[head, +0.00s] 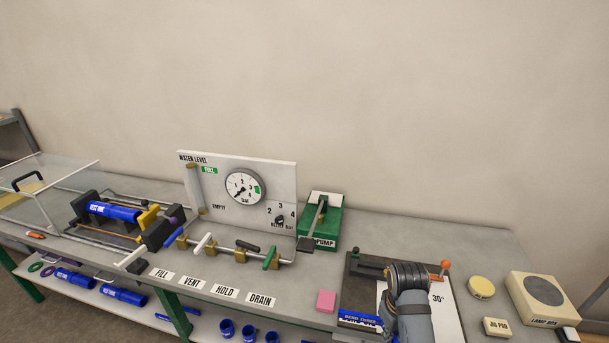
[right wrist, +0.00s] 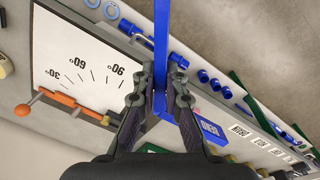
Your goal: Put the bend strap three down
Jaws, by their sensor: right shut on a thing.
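My right gripper (right wrist: 161,82) is shut on a long flat blue strap (right wrist: 160,45), seen in the right wrist view. The strap runs up from between the fingers toward the top of the picture. In the head view my right arm comes up from the bottom over the bend board (head: 444,318), and its wrist hides the fingers and the strap. The board's white angle scale also shows in the right wrist view (right wrist: 75,65). A blue plate lettered BEND THREE (head: 360,319) is at the board's front left. I cannot tell whether the strap touches the board. My left gripper is out of view.
An orange-tipped lever (head: 445,265) stands at the board's back. A pink block (head: 326,301) lies to the board's left. A yellow disc (head: 481,287), a small pad box (head: 497,327) and a lamp box (head: 541,298) are to its right. The green pump (head: 320,222) stands behind.

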